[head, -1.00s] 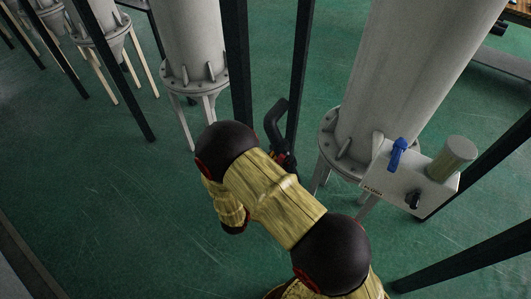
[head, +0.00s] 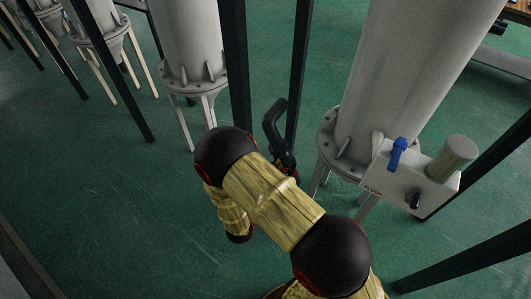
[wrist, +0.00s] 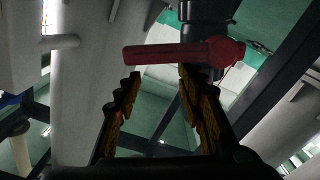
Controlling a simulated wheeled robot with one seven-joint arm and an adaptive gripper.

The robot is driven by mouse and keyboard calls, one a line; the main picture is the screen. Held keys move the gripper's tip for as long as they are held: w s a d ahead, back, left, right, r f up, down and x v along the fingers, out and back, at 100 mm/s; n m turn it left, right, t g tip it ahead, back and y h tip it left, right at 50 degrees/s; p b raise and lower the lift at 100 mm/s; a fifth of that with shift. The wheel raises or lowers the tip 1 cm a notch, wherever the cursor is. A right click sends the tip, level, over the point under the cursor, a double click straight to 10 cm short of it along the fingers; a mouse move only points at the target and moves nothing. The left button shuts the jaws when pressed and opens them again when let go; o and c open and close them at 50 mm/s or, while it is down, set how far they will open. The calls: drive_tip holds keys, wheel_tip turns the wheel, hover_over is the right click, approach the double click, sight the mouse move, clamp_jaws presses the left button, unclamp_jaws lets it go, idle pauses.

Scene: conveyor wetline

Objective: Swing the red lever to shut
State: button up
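The red lever (wrist: 165,53) lies almost level across the upper middle of the wrist view, with its pivot end at the right, below a black pipe (wrist: 207,14). My gripper (wrist: 158,82) is open, with its two yellow-padded fingers apart and nothing between them. The lever passes just above the fingertips in that view; I cannot tell whether the right finger touches it. In the head view, a bent black pipe (head: 274,121) stands beyond my arm. My arm hides most of the lever and the gripper there.
Large grey vessels (head: 385,85) stand on legs over a green floor (head: 120,210). Dark posts (head: 299,75) rise close to the arm. A grey box (head: 405,180) with a blue handle (head: 398,152) and a "FLUSH" label is at the right. Open floor lies at the left.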

drive_tip(key=v, duration=0.6)
drive_tip(key=shift+s+f, duration=0.35)
drive_tip(key=shift+s, duration=0.05)
drive_tip(key=shift+w+d, duration=0.1)
drive_tip(key=shift+d, duration=0.05)
